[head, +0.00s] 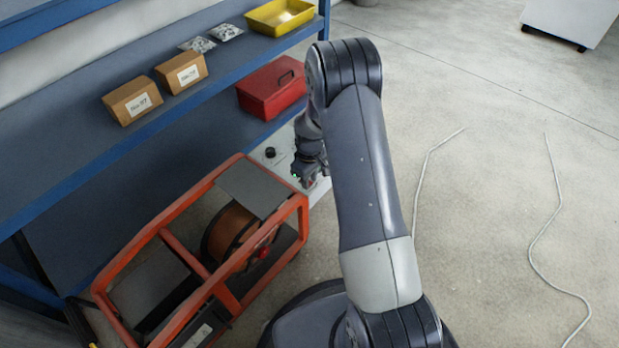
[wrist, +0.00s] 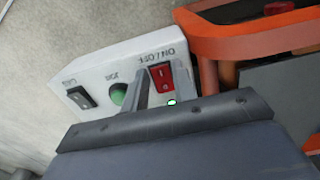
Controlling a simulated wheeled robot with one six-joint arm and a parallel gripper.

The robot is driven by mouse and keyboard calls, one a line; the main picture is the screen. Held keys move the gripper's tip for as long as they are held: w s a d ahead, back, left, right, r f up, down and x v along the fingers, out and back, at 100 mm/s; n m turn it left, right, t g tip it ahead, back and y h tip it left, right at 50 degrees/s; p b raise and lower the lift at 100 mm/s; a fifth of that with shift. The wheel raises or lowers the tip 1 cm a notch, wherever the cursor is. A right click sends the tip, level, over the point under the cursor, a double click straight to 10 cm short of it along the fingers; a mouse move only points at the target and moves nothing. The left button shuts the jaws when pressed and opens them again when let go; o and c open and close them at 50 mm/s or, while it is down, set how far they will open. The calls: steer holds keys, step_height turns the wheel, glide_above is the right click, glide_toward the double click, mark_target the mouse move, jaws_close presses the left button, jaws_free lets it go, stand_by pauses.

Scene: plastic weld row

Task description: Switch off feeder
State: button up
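The feeder is an orange-framed unit (head: 165,235) with a copper-coloured wire spool (head: 228,232), on the floor at lower left in the head view. A white control box (wrist: 115,72) stands at its end, and part of it shows in the head view (head: 270,160). In the wrist view the box carries a red rocker switch (wrist: 161,76), a green button (wrist: 118,94) and a black switch (wrist: 81,97). A small green light (wrist: 171,102) glows near the red switch. My gripper (wrist: 160,86) is at the red switch, its fingers apart with nothing held. Whether they touch the switch, I cannot tell.
A blue shelf (head: 130,110) runs along the wall with two cardboard boxes (head: 155,88), a yellow bin (head: 280,17) and a red toolbox (head: 272,88). Pale cables (head: 540,230) lie on the open floor at right.

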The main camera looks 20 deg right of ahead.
jaws_close()
steer(key=shift+r, duration=0.1)
steer(key=shift+w+a+r+g+h+p, duration=0.1)
steer(key=shift+w+a+g+h+p, duration=0.1)
steer(key=shift+g+h+p, duration=0.35)
steer(key=shift+w+g+h+p, duration=0.15)
steer(key=shift+g+h+p, duration=0.25)
steer(key=shift+g, duration=0.25)
steer(key=shift+o, duration=1.8)
jaws_free()
